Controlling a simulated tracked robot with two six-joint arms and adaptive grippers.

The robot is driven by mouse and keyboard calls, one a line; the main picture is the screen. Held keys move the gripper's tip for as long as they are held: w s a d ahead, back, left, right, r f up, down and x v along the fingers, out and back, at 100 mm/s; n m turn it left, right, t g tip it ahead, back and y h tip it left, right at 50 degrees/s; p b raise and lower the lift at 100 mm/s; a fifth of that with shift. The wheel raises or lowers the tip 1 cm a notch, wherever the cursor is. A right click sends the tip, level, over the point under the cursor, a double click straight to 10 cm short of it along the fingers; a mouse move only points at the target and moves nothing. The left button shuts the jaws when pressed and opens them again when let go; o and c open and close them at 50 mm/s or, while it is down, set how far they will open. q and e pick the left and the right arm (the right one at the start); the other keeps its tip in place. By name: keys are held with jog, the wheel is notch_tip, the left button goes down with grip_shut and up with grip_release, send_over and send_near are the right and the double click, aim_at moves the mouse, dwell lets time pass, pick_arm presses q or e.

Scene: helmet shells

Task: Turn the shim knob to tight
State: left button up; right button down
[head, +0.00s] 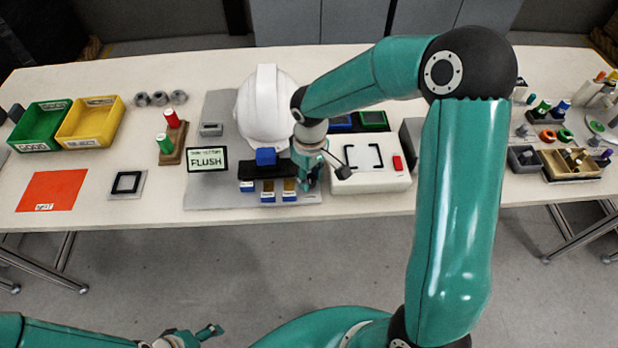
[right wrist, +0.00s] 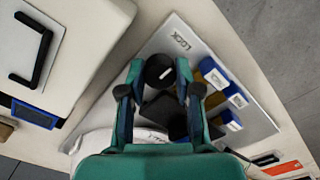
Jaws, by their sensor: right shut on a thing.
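The shim knob (right wrist: 160,71) is a round black knob with a short pale mark, on the grey fixture plate (right wrist: 258,122) near a printed LOCK label (right wrist: 182,41). My right gripper (right wrist: 160,76) has its two fingers closed on opposite sides of it. In the head view my right gripper (head: 309,182) points down at the right part of the fixture and hides the knob. A white helmet shell (head: 266,110) stands behind it. A small display (head: 207,159) reads FLUSH. My left gripper (head: 190,338) is low at the picture's bottom edge, away from the table; its jaw opening is unclear.
Several blue labelled blocks (head: 268,192) sit at the fixture's front, close to my right gripper. A white box with a red button (head: 397,163) stands just right. Green (head: 40,125) and yellow (head: 90,122) bins and a red mat (head: 51,190) are left.

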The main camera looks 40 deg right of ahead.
aim_at(309, 178)
jog(key=c, duration=1.1)
grip_release()
jog(key=shift+r, duration=0.1)
notch_tip(309, 178, up, 12)
